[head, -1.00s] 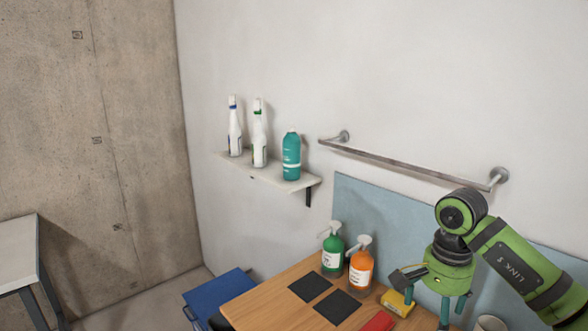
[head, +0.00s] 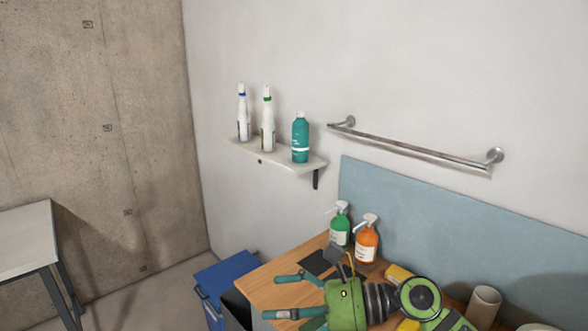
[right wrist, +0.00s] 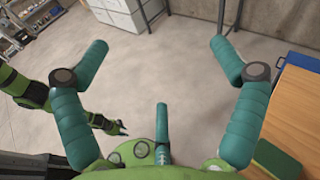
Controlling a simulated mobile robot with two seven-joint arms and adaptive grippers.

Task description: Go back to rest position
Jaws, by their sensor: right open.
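My right gripper (head: 296,298) has its teal fingers pointing left over the wooden worktop in the head view. In the right wrist view its fingers (right wrist: 158,60) are spread wide with nothing between them, and bare floor shows beyond. My left gripper (right wrist: 108,125) is small at the left of the right wrist view, too small to tell its jaw state. It is out of the head view.
The wooden worktop (head: 262,288) holds a green pump bottle (head: 340,229), an orange pump bottle (head: 366,245) and a yellow item (head: 398,274). A blue bin (head: 222,276) stands left of it. A wall shelf (head: 285,159) carries several bottles. Open floor (right wrist: 150,75) lies in the wrist view.

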